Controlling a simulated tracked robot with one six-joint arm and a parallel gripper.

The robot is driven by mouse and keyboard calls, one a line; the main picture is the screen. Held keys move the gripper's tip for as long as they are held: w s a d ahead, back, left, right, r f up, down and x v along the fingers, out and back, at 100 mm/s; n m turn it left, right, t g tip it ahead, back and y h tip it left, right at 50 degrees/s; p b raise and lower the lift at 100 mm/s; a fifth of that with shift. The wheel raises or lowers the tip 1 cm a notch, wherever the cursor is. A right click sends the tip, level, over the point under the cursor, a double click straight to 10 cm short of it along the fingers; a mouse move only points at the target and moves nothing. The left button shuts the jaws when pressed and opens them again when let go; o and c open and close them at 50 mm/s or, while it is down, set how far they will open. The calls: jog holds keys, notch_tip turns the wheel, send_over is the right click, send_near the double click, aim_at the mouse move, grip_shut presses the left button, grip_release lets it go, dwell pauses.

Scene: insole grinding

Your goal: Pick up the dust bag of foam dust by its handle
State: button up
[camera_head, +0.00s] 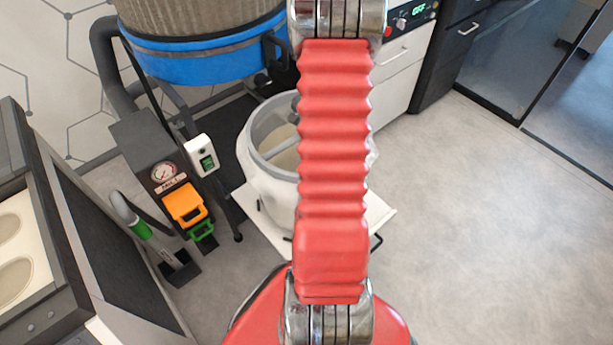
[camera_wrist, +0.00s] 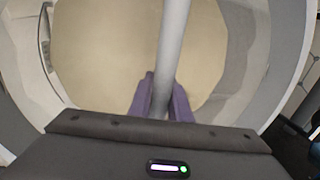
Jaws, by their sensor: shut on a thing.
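The dust bag (camera_head: 262,185) is a white bag with a grey ring rim, standing on a white board left of my red arm. Its grey bar handle (camera_head: 277,150) crosses the open top. Beige foam dust (camera_wrist: 100,50) fills the view below the handle in the wrist view. My gripper (camera_wrist: 161,97) has purple fingers on both sides of the handle (camera_wrist: 173,40) and is shut on it. The bag's grey rim (camera_wrist: 288,60) curves around them. My arm hides the gripper and the bag's right part in the head view.
A blue-banded drum (camera_head: 205,60) stands above and behind the bag. A dark post with a gauge (camera_head: 164,173) and orange and green latches stands to the left. A tray bench (camera_head: 50,230) fills the far left. Cabinets (camera_head: 405,65) stand at the back. Floor at right is clear.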

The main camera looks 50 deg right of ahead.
grip_shut()
jog(key=shift+w, duration=0.1)
dwell(0.8)
jog(key=shift+r, duration=0.25)
jog(key=shift+r, duration=1.6)
jog(key=s+a, duration=0.1)
jog(key=s, duration=0.5)
jog(key=s+a, duration=0.1)
jog(key=s, duration=0.4)
jog(key=s+a, duration=0.1)
jog(key=s, duration=0.5)
jog(key=shift+s+a, duration=0.3)
jog(key=shift+a, duration=0.1)
jog(key=shift+s, duration=0.1)
